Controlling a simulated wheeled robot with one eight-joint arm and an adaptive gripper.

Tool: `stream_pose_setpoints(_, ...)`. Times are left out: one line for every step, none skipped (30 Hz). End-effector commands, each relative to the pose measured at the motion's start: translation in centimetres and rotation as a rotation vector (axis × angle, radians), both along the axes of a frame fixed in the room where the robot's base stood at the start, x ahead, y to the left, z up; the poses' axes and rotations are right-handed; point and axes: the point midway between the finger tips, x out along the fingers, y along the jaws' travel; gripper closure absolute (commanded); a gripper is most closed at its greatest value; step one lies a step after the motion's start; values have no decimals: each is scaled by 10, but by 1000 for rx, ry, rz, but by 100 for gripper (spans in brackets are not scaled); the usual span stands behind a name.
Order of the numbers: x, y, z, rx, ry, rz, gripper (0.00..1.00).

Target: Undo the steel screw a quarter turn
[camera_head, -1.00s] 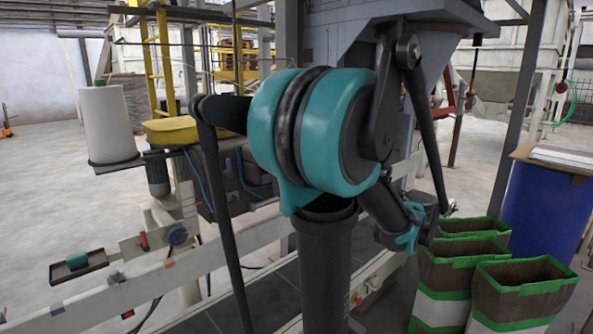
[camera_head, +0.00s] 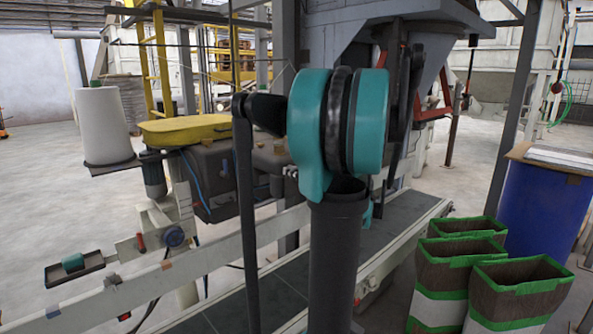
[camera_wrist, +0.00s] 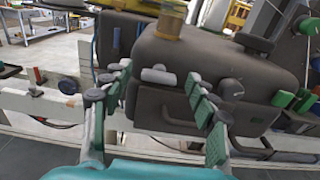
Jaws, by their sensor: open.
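The dark grey machine housing (camera_wrist: 170,50) fills the middle of the wrist view. A light grey, steel-looking screw head (camera_wrist: 158,76) sticks out of its near face; a rounder grey knob (camera_wrist: 230,89) is further right. I cannot tell for certain which of them is the steel screw. My gripper (camera_wrist: 158,71) is open, its green-padded fingers on either side of the left screw head, apart from it and with nothing held. In the head view the housing (camera_head: 217,172) stands under a yellow cover, and my arm hides the gripper.
A conveyor (camera_head: 285,290) with a pale side rail runs below the housing. A white thread cone (camera_head: 102,125) stands at left. Open green-edged bags (camera_head: 520,290) and a blue drum (camera_head: 545,205) stand at right. A brass-coloured post (camera_wrist: 170,22) rises from the housing top.

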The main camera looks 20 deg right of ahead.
Motion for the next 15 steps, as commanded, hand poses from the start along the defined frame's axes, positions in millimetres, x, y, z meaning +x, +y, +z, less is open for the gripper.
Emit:
stream_pose_setpoints(3, 2, 0, 0, 0, 2, 41)
stream_pose_setpoints(5, 2, 0, 0, 0, 2, 41)
stream_pose_setpoints(6, 2, 0, 0, 0, 1, 41)
stream_pose_setpoints(7, 3, 0, 0, 0, 1, 41)
stream_pose_setpoints(7, 3, 0, 0, 0, 1, 41)
stream_pose_setpoints(8, 3, 0, 0, 0, 0, 41)
stream_pose_setpoints(8, 3, 0, 0, 0, 0, 41)
stream_pose_setpoints(8, 3, 0, 0, 0, 0, 41)
stream_pose_setpoints(8, 3, 0, 0, 0, 0, 41)
stream_pose_setpoints(8, 3, 0, 0, 0, 0, 41)
stream_pose_setpoints(8, 3, 0, 0, 0, 0, 41)
stream_pose_setpoints(8, 3, 0, 0, 0, 0, 41)
stream_pose_setpoints(8, 3, 0, 0, 0, 0, 45)
stream_pose_setpoints(8, 3, 0, 0, 0, 0, 49)
stream_pose_setpoints(8, 3, 0, 0, 0, 0, 54)
